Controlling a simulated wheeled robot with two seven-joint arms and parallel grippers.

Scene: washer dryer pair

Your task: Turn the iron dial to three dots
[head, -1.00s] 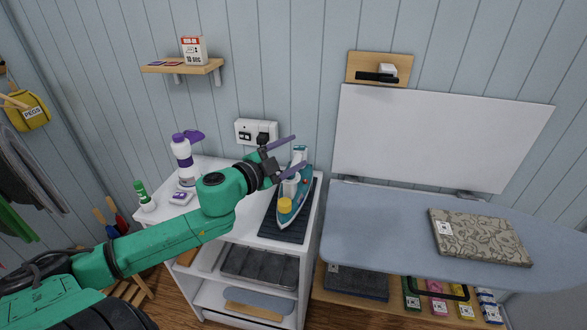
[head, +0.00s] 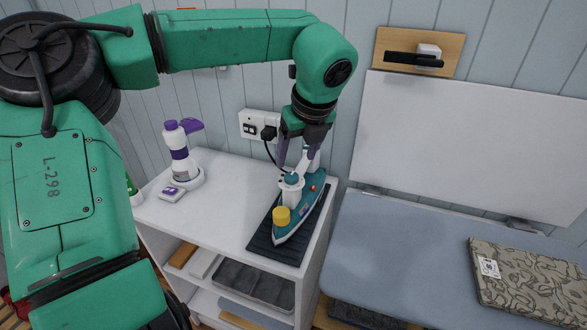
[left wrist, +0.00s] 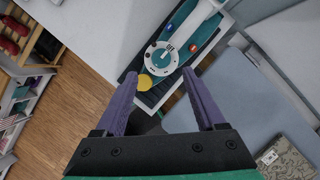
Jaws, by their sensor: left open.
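The teal and white iron (head: 300,205) lies on a dark ribbed mat (head: 262,245) on top of the white shelf unit. It has a yellow cap (head: 281,215) near its tip. In the left wrist view the iron (left wrist: 188,48) shows its round white dial (left wrist: 161,58) with marks around the rim; the marks are too small to read. My left gripper (head: 296,165) points down above the iron, with its purple fingers open near the dial and handle. In the left wrist view the open fingers (left wrist: 164,95) are apart with nothing between them. My right gripper is not in view.
A white and purple bottle (head: 181,155) stands at the left of the shelf top. A wall socket (head: 258,126) with a plug and cord is behind the iron. The ironing board (head: 400,250) is at the right, with a folded patterned cloth (head: 530,280) on it.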

